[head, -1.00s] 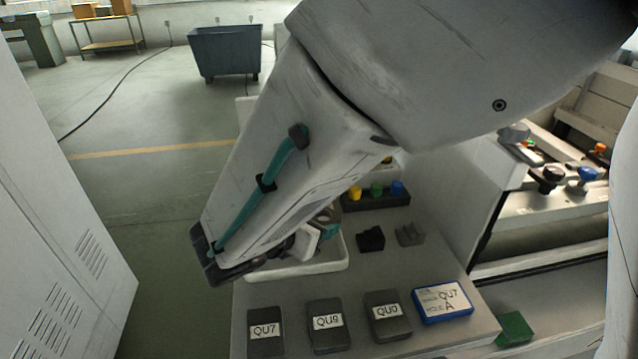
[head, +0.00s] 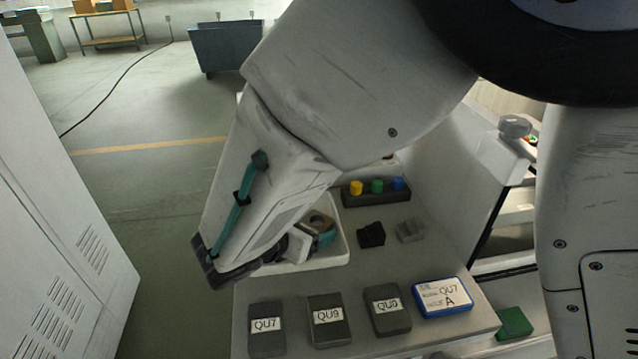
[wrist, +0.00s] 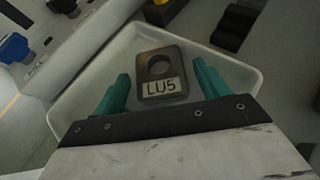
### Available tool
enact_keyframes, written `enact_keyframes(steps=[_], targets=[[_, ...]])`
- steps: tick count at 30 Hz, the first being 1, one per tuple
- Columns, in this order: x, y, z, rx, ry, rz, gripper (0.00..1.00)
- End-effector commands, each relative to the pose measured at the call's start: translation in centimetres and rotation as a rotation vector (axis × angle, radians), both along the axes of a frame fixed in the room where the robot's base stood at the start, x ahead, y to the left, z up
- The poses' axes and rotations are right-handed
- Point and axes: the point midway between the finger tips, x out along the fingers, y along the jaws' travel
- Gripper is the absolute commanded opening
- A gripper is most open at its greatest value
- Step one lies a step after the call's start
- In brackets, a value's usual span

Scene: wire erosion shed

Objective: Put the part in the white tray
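The part is a dark grey-brown block (wrist: 178,88) with a round hole and a label that reads LU5. It lies inside the white tray (wrist: 232,72), and its top also shows in the head view (head: 322,217). The white tray (head: 343,247) sits on the bench, partly hidden behind my arm. My gripper (wrist: 160,70) has two teal fingers spread apart, one on each side of the part, with gaps between. In the head view my gripper (head: 318,238) is over the tray, mostly hidden by my wrist.
Blocks labelled QU7 (head: 266,340), QU9 (head: 329,331) and one reading about QU0 (head: 387,318) lie along the bench front, beside a blue-framed card (head: 443,312). Black (head: 371,236) and grey (head: 410,231) pieces and a coloured-knob rack (head: 376,198) stand right of the tray.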

Motion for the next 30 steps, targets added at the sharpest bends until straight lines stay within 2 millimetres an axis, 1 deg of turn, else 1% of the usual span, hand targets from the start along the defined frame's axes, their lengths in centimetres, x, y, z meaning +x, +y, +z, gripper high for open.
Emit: enact_keyframes(steps=[6, 9, 11, 14, 21, 24, 27, 30], targets=[[0.0, 0.0, 0.0, -0.001, 0.002, 0.001, 0.76], [0.0, 0.0, 0.4, 0.0, 0.001, 0.001, 0.76], [-0.6, 0.4, 0.7, 0.001, 0.001, 0.003, 0.76], [-1.8, 1.2, 1.5, 0.002, 0.0, 0.006, 0.76], [-5.9, 3.5, 4.0, 0.002, 0.0, 0.005, 0.76], [-7.2, 4.4, 4.9, 0.002, 0.0, 0.005, 0.76], [-8.2, 4.9, 5.5, 0.001, 0.001, 0.003, 0.76], [-8.8, 5.2, 5.9, 0.001, 0.001, 0.002, 0.76]])
